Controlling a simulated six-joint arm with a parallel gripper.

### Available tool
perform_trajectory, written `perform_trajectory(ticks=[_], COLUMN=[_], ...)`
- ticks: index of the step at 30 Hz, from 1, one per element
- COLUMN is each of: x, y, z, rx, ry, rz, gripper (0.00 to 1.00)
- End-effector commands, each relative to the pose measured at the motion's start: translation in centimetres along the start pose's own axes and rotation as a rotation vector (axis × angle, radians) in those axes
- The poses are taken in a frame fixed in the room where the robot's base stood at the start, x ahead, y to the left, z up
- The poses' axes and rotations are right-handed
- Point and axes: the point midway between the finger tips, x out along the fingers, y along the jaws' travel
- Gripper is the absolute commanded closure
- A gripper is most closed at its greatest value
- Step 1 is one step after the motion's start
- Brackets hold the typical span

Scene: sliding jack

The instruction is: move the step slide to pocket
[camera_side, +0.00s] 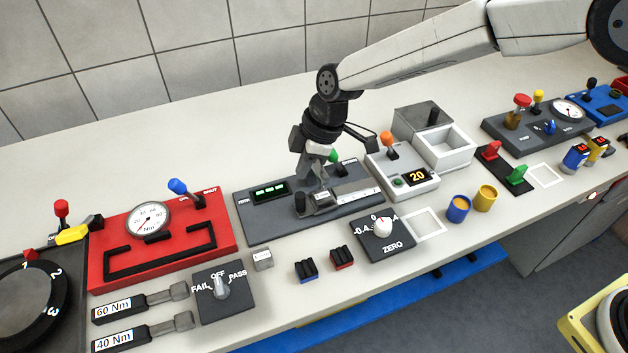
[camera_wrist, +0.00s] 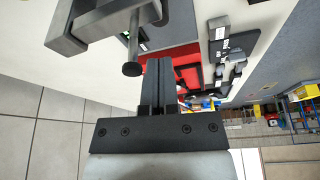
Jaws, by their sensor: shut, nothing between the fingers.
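A dark grey panel (camera_side: 262,225) with a green display carries a grey slide block (camera_side: 322,200) on a light scale rail (camera_side: 355,190). My gripper (camera_side: 316,184) is shut and empty, pointing down just above the slide block; touching or apart I cannot tell. In the wrist view my closed fingers (camera_wrist: 158,85) are beside a dark round-ended post (camera_wrist: 132,50) and a grey bar (camera_wrist: 95,22). Which part is the step slide, and where the pocket is, I cannot tell for sure.
A red gauge box (camera_side: 165,240) with a blue-knobbed lever is at the left. A white box (camera_side: 402,175) with an orange-knobbed lever stands close at the right. The ZERO dial (camera_side: 385,238) is in front. Bare counter lies behind the panel.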

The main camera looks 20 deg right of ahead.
Motion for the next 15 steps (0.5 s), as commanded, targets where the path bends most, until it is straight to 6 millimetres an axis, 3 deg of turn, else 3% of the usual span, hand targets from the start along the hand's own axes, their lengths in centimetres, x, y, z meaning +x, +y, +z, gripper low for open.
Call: perform_trajectory(ticks=[15], x=[-0.68], y=[-0.04], z=[-0.13], rx=[-0.001], ry=[0.002], rz=[0.0], gripper=[1.0])
